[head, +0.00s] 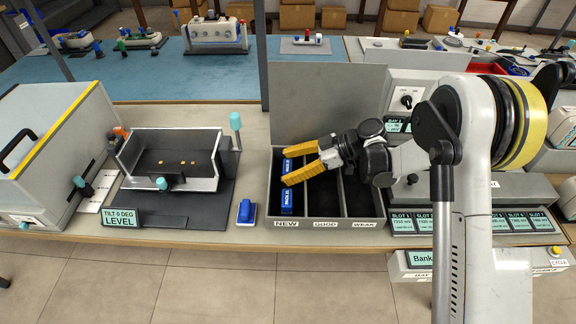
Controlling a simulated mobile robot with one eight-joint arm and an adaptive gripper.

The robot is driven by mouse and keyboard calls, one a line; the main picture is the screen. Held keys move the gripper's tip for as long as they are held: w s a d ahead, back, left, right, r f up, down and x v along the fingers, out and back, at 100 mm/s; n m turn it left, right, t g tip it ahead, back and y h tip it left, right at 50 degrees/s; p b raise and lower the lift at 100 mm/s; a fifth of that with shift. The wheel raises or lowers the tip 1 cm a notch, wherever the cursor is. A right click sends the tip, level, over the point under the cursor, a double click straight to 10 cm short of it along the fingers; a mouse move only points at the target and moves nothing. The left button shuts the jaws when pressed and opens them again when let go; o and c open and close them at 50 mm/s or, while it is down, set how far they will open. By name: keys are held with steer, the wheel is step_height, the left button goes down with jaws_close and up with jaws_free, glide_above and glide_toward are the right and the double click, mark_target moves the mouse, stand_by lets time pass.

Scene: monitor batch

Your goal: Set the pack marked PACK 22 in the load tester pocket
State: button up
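My gripper (287,167), with two yellow fingers, reaches left over the NEW compartment of the grey sorting tray (329,224). Its fingers are spread apart, with nothing visibly clamped between them. Blue packs (287,198) with white lettering lie in a line in the NEW compartment, below and between the fingertips; the fingers partly cover them. The lettering is too small to read surely, so I cannot tell which is PACK 22. An open grey cradle (210,184) with a dark inside stands left, beside a sign reading TILT 0 DEG LEVEL; I cannot tell if it is the load tester pocket.
A small blue object (246,212) sits on the bench between cradle and tray. The GOOD and WEAK compartments look empty. A grey machine (50,140) with a yellow edge stands at far left. A slot panel (470,222) is at right, behind my arm. An upright grey panel (318,100) rises behind the tray.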

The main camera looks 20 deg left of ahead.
stand_by(0.3)
steer(key=shift+w+d+r+p, duration=0.1)
steer(key=shift+d+r+p, duration=0.1)
steer(key=shift+p, duration=0.25)
steer(key=p+v, duration=0.3)
steer(key=v, duration=0.7)
steer(key=shift+d, duration=0.15)
